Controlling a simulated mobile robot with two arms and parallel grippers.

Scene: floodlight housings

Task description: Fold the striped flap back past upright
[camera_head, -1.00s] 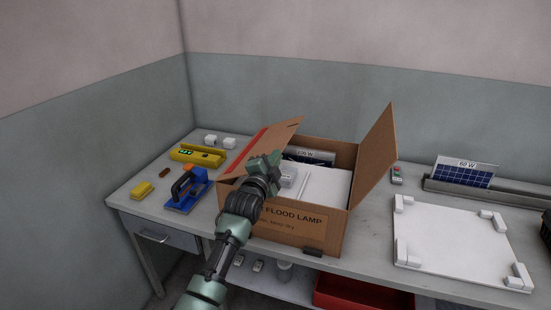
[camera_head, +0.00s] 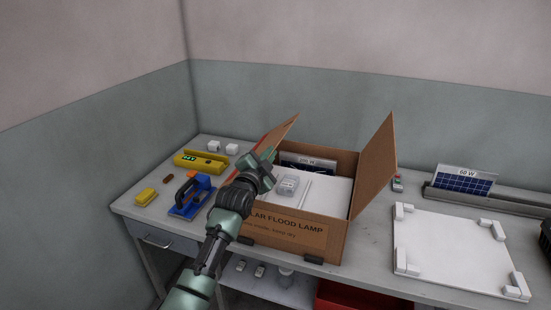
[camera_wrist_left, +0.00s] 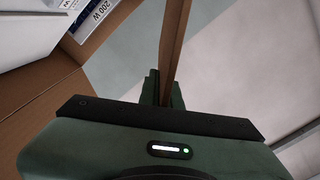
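The striped flap (camera_head: 284,133) is the left flap of an open cardboard box (camera_head: 334,240). The opposite flap (camera_head: 375,168) stands open, leaning outward to the right. My right gripper is out of view.
Inside the box are a white panel (camera_head: 325,193), a small clear pack (camera_head: 288,186) and a 200 W label card (camera_wrist_left: 95,15). A blue-orange tool (camera_head: 190,195) and yellow items (camera_head: 200,161) lie left. A white tray (camera_head: 450,243) lies right.

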